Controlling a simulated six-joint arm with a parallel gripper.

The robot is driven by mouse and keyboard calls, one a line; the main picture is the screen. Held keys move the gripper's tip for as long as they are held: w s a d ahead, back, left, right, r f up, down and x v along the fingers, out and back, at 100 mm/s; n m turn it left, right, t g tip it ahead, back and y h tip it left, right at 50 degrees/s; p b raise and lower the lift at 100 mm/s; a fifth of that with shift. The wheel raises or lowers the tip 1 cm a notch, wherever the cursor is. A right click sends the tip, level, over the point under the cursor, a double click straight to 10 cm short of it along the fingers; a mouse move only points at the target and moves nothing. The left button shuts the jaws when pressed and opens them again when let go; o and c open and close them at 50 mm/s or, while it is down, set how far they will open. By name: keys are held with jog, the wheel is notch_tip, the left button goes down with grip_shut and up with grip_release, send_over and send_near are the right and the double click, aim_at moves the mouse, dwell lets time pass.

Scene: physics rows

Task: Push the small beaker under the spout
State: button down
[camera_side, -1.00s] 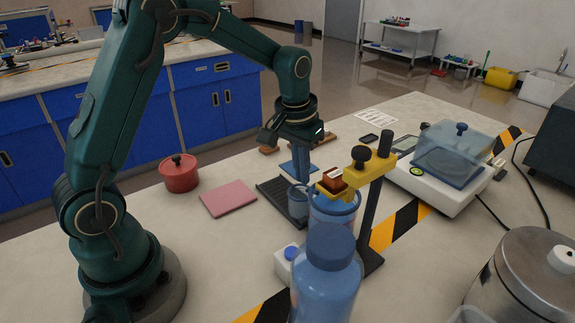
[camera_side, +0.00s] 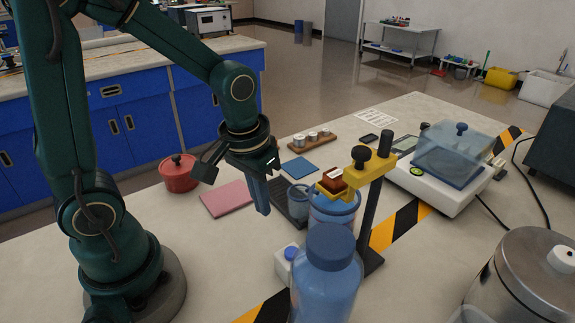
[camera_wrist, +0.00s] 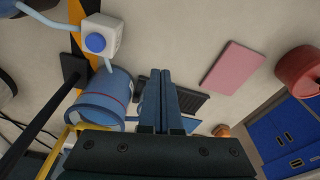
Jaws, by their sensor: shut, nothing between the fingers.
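The small beaker (camera_side: 298,196) is a translucent blue cup standing at the near end of a dark ribbed tray (camera_side: 281,197) in the side view, close to the stand. A larger blue vessel (camera_side: 334,211) stands in front of it under a yellow clamp (camera_side: 366,174) on a black post; it also shows in the wrist view (camera_wrist: 106,98). I cannot pick out the spout clearly. My gripper (camera_side: 264,212) points down, shut and empty, left of the beaker and apart from it in the picture. Its fingers (camera_wrist: 160,72) partly cover the tray in the wrist view.
A blue bottle (camera_side: 328,275) and a white box with a blue button (camera_side: 287,259) stand in front. A pink pad (camera_side: 228,198) and red pot (camera_side: 179,172) lie left. A blue pad (camera_side: 299,167) and a wooden rack (camera_side: 312,141) are behind. A balance (camera_side: 442,180) is right.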

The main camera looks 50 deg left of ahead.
aim_at(293, 216)
notch_tip(293, 216, up, 4)
jog(key=w+a+m+g, duration=0.1)
jog(key=w+m+g, duration=0.1)
notch_tip(293, 216, down, 10)
jog(key=shift+s, duration=0.1)
jog(key=shift+w+r, duration=0.15)
jog(key=shift+w, duration=1.8)
jog(key=shift+w+a, duration=0.1)
jog(key=shift+w, duration=0.85)
jog(key=shift+s, duration=0.1)
